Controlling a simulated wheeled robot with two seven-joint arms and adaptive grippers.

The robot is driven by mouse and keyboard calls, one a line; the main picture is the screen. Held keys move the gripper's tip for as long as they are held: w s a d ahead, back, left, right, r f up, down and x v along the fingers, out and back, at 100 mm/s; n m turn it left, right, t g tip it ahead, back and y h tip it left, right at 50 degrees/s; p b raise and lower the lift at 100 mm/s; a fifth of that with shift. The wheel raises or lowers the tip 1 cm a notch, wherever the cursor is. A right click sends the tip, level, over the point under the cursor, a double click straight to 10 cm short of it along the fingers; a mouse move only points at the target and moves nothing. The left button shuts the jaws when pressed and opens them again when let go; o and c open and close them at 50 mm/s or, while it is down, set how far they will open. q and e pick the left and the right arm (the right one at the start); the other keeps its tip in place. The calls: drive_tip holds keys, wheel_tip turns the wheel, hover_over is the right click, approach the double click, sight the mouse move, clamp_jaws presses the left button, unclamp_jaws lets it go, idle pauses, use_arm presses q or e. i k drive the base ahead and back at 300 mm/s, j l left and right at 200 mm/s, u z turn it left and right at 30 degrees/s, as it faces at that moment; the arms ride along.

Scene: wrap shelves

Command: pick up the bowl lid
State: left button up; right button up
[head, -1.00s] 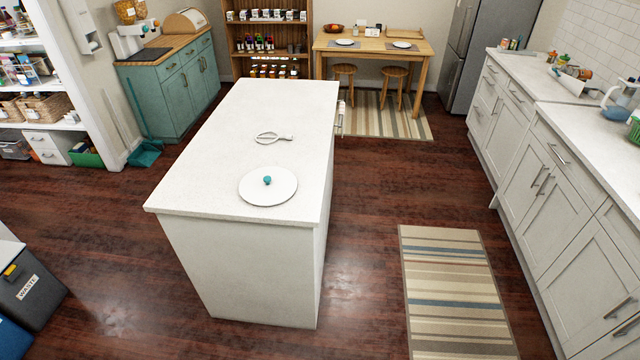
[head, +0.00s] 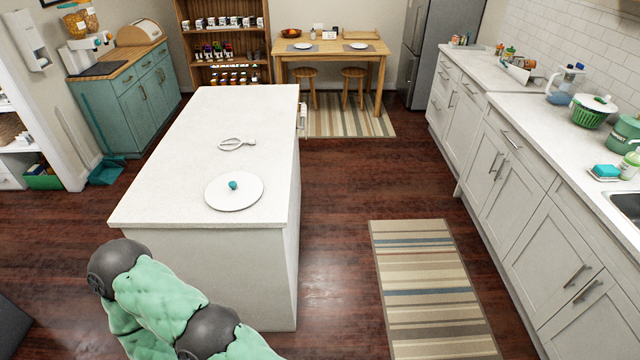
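The bowl lid (head: 248,197) is a flat white disc with a small teal knob (head: 233,185) at its middle. It lies on the near end of the white island top (head: 210,120). In the head view my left arm, with green padding and dark grey joints, shows at the bottom left in front of the island's near end. No gripper shows in the head view. Nothing touches the lid.
A looped whisk-like utensil (head: 237,144) lies on the island beyond the lid. A white counter (head: 555,110) with a green basket (head: 592,112) runs along the right. A striped rug (head: 432,290) lies on the floor between them. Two stools stand by the far table (head: 335,50).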

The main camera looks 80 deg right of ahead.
sight(235, 191)
drive_tip(key=i+l+z, duration=0.15)
drive_tip(key=z, duration=0.25)
drive_tip(key=i+l+z, duration=0.2)
drive_tip(key=z, duration=0.2)
drive_tip(key=i+l+z, duration=0.1)
drive_tip(key=z, duration=0.35)
drive_tip(key=i+z, duration=0.4)
drive_tip(key=k, duration=0.1)
